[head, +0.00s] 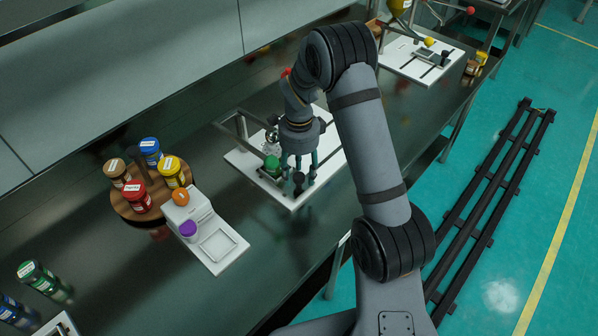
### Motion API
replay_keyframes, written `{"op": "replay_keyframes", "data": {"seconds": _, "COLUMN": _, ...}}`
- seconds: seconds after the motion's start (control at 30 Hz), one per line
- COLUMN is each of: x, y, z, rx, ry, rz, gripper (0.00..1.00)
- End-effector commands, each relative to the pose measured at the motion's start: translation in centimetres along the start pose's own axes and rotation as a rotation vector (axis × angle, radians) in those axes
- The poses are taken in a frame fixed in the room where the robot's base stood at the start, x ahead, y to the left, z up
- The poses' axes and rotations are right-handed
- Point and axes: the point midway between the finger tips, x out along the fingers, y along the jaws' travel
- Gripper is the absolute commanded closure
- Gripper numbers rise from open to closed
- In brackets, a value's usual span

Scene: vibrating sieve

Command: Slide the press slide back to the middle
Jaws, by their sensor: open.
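My gripper (299,174) points down over the white base plate (291,204) of the press in the head view. Its fingers are apart. A small dark knob (298,179) shows between or just behind the fingertips; I cannot tell whether they touch it. It looks like part of the press slide, most of which is hidden by my gripper. A green-topped piece (271,162) sits on the plate just left of the fingers. The metal press frame (243,129) stands at the plate's left side, and my arm covers part of its right side.
A round wooden rack (125,206) with several labelled jars stands to the left. Beside it is a white device (215,245) with orange and purple pieces. Another white-based station (399,59) is at the back right. The dark counter in front of the press is clear.

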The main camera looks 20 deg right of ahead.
Motion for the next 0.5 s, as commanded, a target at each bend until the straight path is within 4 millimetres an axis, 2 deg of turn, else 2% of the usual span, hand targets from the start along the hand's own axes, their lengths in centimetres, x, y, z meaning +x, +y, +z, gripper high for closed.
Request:
{"op": "replay_keyframes", "data": {"seconds": 0.17, "x": -0.01, "y": 0.01, "z": 0.01, "rx": 0.0, "ry": 0.0, "rz": 0.0, "gripper": 0.54}}
{"op": "replay_keyframes", "data": {"seconds": 0.5, "x": -0.03, "y": 0.0, "z": 0.02, "rx": -0.001, "ry": 0.0, "rz": 0.0, "gripper": 0.74}}
